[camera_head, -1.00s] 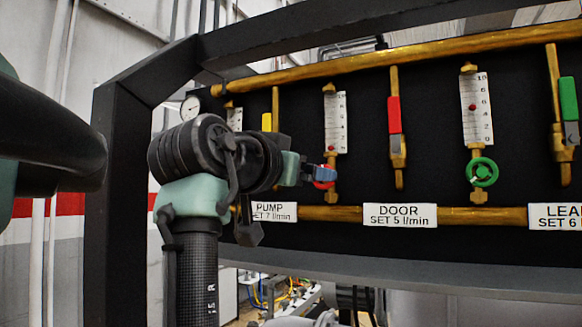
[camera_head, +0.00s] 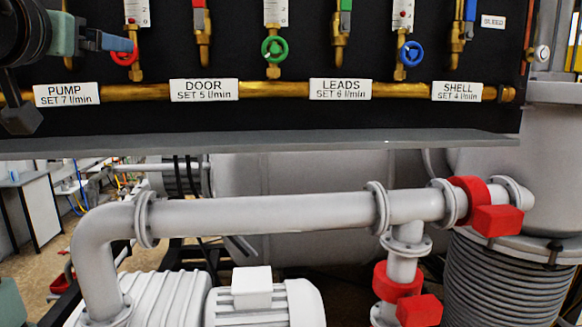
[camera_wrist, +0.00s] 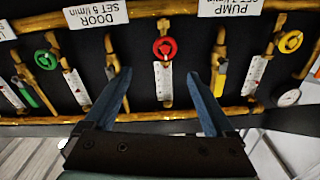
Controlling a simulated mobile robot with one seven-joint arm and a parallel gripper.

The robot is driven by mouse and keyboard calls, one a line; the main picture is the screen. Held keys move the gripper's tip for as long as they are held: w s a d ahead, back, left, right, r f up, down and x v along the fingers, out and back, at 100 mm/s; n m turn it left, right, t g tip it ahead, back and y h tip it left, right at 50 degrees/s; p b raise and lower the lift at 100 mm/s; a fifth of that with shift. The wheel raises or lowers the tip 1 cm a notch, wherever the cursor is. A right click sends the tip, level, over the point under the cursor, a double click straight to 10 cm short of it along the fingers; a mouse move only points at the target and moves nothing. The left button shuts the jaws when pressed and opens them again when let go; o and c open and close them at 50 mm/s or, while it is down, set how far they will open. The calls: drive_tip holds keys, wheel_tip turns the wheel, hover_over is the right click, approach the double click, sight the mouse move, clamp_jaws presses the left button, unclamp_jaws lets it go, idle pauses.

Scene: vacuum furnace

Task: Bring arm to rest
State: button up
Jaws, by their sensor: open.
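My gripper (camera_head: 127,43) shows at the upper left of the head view, with its blue fingers in front of the red handwheel (camera_head: 123,53). In the wrist view my gripper (camera_wrist: 158,75) has its two blue fingers spread wide with nothing between them. The red handwheel (camera_wrist: 165,48) shows beyond the tips, about midway between them. The fingers look apart from it, but the exact gap cannot be told. My forearm is mostly cut off at the left edge of the head view.
A black flowmeter panel (camera_head: 330,122) carries the brass pipe (camera_head: 270,91), a green handwheel (camera_head: 274,49) and a blue handwheel (camera_head: 411,54). A grey ledge (camera_head: 250,143) runs below it. Grey vacuum piping (camera_head: 270,213) with red valves (camera_head: 497,220) stands underneath. A yellow handwheel (camera_wrist: 290,42) shows in the wrist view.

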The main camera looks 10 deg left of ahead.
drive_tip(key=s+d+f+t+h+b, duration=0.15)
drive_tip(key=d+f, duration=0.25)
drive_tip(key=d, duration=0.5)
drive_tip(key=d+f+t+y+b, duration=0.1)
drive_tip(key=d+f+t+b, duration=0.2)
drive_tip(key=d, duration=0.5)
drive_tip(key=s+d+f+t+h+b, duration=0.1)
drive_tip(key=s+d+f+t+h, duration=0.1)
drive_tip(key=s+d, duration=0.5)
drive_tip(key=s+d+f+t+h+b, duration=0.1)
drive_tip(key=s+d+f+t, duration=0.1)
drive_tip(key=s+d, duration=0.4)
drive_tip(key=shift+s+d+m+t+h, duration=0.35)
drive_tip(key=shift+s+d+t, duration=0.1)
drive_tip(key=shift+s, duration=0.45)
drive_tip(key=shift+a, duration=0.1)
